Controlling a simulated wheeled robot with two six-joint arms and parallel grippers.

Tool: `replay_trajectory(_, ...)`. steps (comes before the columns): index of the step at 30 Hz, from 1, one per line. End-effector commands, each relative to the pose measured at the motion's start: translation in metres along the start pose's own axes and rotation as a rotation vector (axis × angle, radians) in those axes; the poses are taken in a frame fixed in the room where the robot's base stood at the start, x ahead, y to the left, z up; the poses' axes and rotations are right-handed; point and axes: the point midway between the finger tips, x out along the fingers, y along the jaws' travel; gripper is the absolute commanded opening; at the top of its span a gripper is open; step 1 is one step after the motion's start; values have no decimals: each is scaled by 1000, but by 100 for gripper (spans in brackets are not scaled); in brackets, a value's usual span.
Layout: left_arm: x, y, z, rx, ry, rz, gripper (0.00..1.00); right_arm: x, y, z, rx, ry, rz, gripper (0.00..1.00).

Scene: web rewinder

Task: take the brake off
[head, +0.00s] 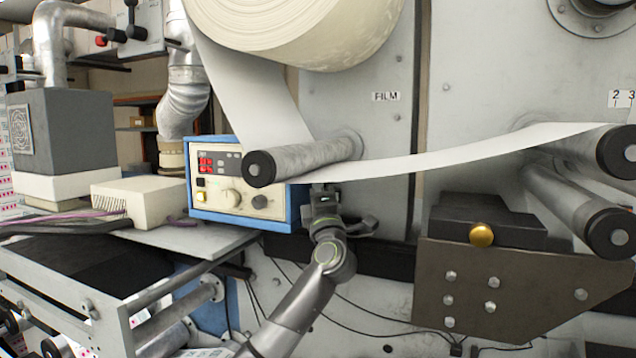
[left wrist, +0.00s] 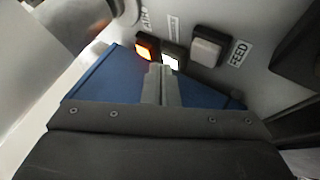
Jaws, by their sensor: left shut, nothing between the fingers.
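My left gripper (head: 325,203) is beside the right side of the blue control box, below the paper web. In the left wrist view its fingers (left wrist: 161,82) are shut and empty, pointing at a row of three square buttons on the grey panel. The left button (left wrist: 147,46) glows orange. The middle button (left wrist: 172,57) is lit white, and the fingertips partly cover it; I cannot tell whether they touch it. The right button (left wrist: 207,50) is grey and unlit, beside a FEED label (left wrist: 239,53). The other two labels are too small to read surely. My right gripper is not in view.
The blue control box (head: 294,205) stands left of the gripper, with knobs and a red display. A grey roller (head: 310,158) and the white web (head: 440,150) pass just above. A dark block with a brass knob (head: 481,235) is at the right.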

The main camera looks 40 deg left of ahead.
Motion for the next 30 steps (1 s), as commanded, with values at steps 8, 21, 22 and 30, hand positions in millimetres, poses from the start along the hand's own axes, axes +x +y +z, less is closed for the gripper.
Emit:
replay_trajectory(8, 1, -1, 1, -1, 0, 0, 0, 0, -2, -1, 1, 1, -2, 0)
replay_trajectory(21, -5, 3, -4, -2, 0, -1, 0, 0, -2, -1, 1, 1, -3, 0)
replay_trajectory(22, -5, 3, -4, -2, 0, -1, 0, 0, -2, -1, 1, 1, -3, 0)
replay_trajectory(30, -11, 8, -8, -1, 0, 2, 0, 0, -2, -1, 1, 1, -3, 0)
